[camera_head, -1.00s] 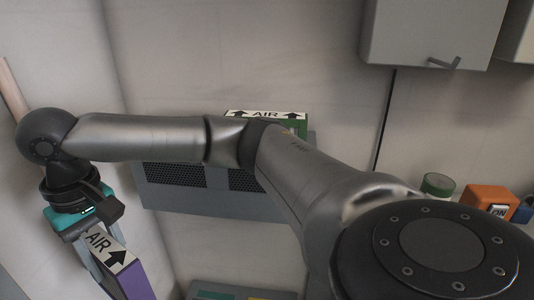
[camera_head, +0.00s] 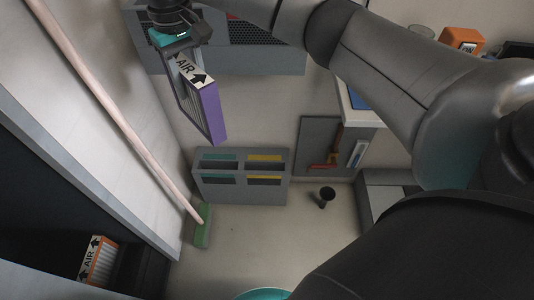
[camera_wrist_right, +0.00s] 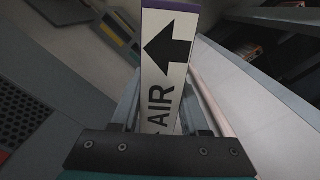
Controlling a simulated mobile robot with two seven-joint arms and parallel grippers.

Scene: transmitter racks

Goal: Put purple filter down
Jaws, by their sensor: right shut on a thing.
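The purple filter (camera_head: 211,114) has a purple side and a white label with AIR and a black arrow. It hangs in the air at upper left of the head view. My right gripper (camera_head: 183,58) is shut on its labelled end, and the filter tilts down to the right from it. In the right wrist view the white label (camera_wrist_right: 166,75) stands between the two fingers, with a purple edge at its far end. My left gripper is not in view.
A grey rack (camera_head: 240,190) with green and yellow slots stands on the floor below. A broom (camera_head: 122,122) leans at left. An orange AIR filter (camera_head: 98,262) sits in a dark cabinet, lower left. A dark cup (camera_head: 326,195) and a grey vented unit (camera_head: 262,48) also show.

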